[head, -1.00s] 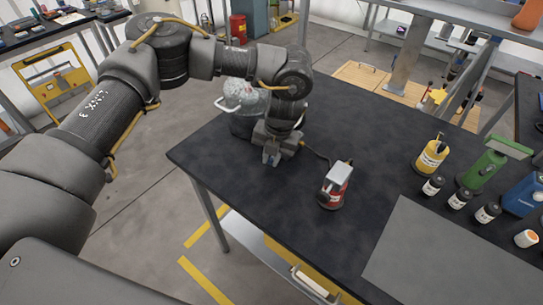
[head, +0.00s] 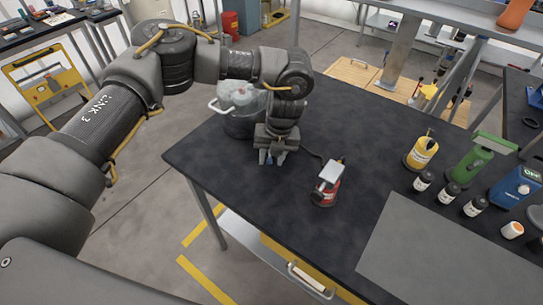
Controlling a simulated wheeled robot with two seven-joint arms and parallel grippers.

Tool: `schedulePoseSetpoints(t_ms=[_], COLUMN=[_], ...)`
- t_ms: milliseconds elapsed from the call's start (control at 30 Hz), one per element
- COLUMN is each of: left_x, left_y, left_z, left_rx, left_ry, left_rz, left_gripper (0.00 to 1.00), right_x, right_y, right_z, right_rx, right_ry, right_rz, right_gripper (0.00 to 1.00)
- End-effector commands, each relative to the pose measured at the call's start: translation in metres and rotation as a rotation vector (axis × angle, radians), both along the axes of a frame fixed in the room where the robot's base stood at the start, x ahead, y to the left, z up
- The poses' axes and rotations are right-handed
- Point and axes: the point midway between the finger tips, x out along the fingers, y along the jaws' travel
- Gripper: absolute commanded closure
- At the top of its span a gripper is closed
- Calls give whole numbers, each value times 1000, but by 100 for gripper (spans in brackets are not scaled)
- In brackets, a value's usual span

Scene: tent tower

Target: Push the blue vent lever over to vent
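My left gripper (head: 272,158) hangs fingers down over the left part of the dark table (head: 340,120). Its two fingertips look a little apart, with nothing seen between them. A grey pot (head: 240,126) with a pale, cloudy top and a white handle stands just behind and left of it, partly hidden by my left arm. I cannot make out a blue vent lever on the pot. A blue device (head: 517,188) with a small label stands at the right edge. My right gripper is out of view.
A red and white device (head: 327,184) with a cord stands right of my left gripper. A yellow bottle (head: 422,152), a green device (head: 474,160) and several small dark bottles are at the right, behind a grey mat (head: 440,250). The table's middle is clear.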

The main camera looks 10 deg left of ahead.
Motion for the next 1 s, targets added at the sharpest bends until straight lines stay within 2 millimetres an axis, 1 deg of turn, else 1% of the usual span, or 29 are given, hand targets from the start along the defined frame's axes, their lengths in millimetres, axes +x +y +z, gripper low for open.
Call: schedulePoseSetpoints(t_ms=[167,267,367,600,700,833,1000], left_x=[0,1,2,4,5,5,5], left_y=[0,-1,-4,-11,-14,-15,-16], left_z=[1,9,25,72,88,101,107], left_rx=[0,1,1,2,1,1,0], left_ry=[0,-2,-5,-6,-3,-2,0], left_rz=[-1,-1,-2,-2,0,0,0], left_gripper=[63,63,63,63,63,63,63], right_x=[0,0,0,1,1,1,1], right_y=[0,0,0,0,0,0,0], right_z=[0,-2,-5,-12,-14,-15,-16], right_rx=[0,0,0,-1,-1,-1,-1], right_ry=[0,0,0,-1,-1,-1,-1], right_rz=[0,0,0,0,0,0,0], right_gripper=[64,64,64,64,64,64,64])
